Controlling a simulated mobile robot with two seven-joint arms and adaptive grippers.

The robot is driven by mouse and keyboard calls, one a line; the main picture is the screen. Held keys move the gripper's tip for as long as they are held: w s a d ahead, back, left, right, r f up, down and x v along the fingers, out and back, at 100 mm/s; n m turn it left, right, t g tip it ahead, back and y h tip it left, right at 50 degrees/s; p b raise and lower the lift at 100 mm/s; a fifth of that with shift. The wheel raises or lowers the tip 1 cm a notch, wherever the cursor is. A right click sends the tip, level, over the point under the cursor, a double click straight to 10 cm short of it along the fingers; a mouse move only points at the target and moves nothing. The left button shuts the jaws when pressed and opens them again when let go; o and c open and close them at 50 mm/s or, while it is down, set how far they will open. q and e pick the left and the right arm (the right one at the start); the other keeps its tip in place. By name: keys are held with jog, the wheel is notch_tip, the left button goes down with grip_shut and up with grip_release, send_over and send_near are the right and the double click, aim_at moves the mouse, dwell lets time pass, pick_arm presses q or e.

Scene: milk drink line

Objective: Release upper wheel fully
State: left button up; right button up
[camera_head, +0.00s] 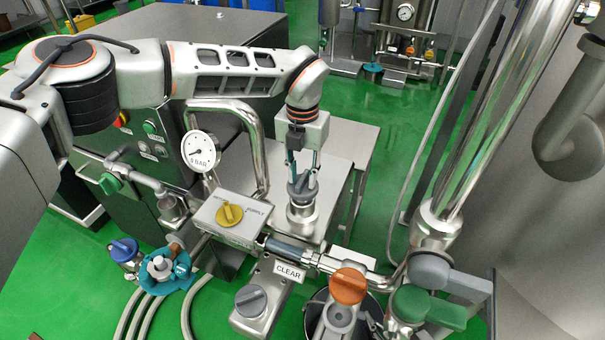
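The upper wheel appears to be the dark grey knob (301,187) on top of a round steel fitting, right of the yellow selector. My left gripper (302,178) points straight down over it, with one teal-edged finger on each side of the knob. The fingers stand apart, but I cannot tell whether they touch the knob. The fingers hide part of it. A second grey knob (251,300) sits lower, on a steel block near the CLEAR label (289,271). My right gripper is not in view.
A yellow selector (230,214) on a steel box and a pressure gauge (200,151) stand left of the knob. A curved steel pipe (259,140) rises behind. An orange handle (348,286) and a green handle (411,303) are at front right. A blue valve (124,249) is at left.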

aim_at(302, 178)
pick_arm(q)
notch_tip(302, 178, up, 12)
dwell(0.4)
jog(key=shift+f, duration=0.1)
dwell(0.3)
